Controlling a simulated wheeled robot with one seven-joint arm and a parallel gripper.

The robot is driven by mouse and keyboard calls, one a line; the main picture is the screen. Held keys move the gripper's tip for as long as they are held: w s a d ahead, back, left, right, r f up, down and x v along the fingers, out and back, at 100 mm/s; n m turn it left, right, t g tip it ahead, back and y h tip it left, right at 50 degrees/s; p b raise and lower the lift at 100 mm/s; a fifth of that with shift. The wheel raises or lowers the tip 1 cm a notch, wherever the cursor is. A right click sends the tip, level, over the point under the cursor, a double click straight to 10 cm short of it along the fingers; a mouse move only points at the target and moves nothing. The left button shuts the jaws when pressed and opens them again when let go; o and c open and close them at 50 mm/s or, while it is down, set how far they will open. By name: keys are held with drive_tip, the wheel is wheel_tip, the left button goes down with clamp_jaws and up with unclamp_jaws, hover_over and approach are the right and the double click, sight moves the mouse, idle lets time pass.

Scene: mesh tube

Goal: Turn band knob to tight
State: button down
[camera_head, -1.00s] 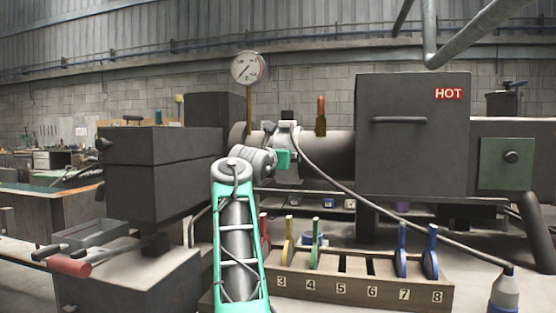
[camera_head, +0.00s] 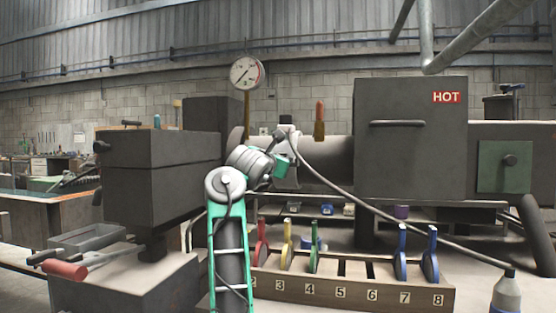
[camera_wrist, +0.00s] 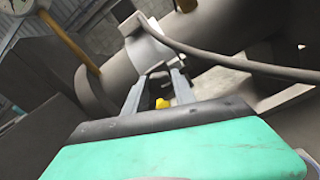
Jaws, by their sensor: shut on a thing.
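A pale band (camera_head: 288,143) goes around the dark horizontal tube (camera_head: 325,150) in the middle of the head view. The band also shows in the wrist view (camera_wrist: 148,50). My gripper (camera_wrist: 158,78) is at the near side of the band, its two grey fingers reaching up to it. It is shut on what appears to be the band knob, which is mostly hidden between the fingertips. A small yellow piece (camera_wrist: 162,103) shows between the fingers. My gripper's green body hides much of the near side, and I cannot read the knob's setting.
A thick cable (camera_head: 375,208) runs from the band down to a grey bottle-like fitting (camera_head: 506,291). A gauge (camera_head: 247,73) stands on a brass stem left of the band. A HOT-marked box (camera_head: 410,150) is at right. A numbered rack (camera_head: 350,288) with coloured handles lies below.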

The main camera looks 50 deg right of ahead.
drive_tip(key=shift+f, duration=0.15)
drive_tip(key=c, duration=1.3)
unclamp_jaws()
drive_tip(key=shift+w+a, duration=0.1)
drive_tip(key=shift+a, duration=0.05)
drive_tip(key=shift+o, duration=1.3)
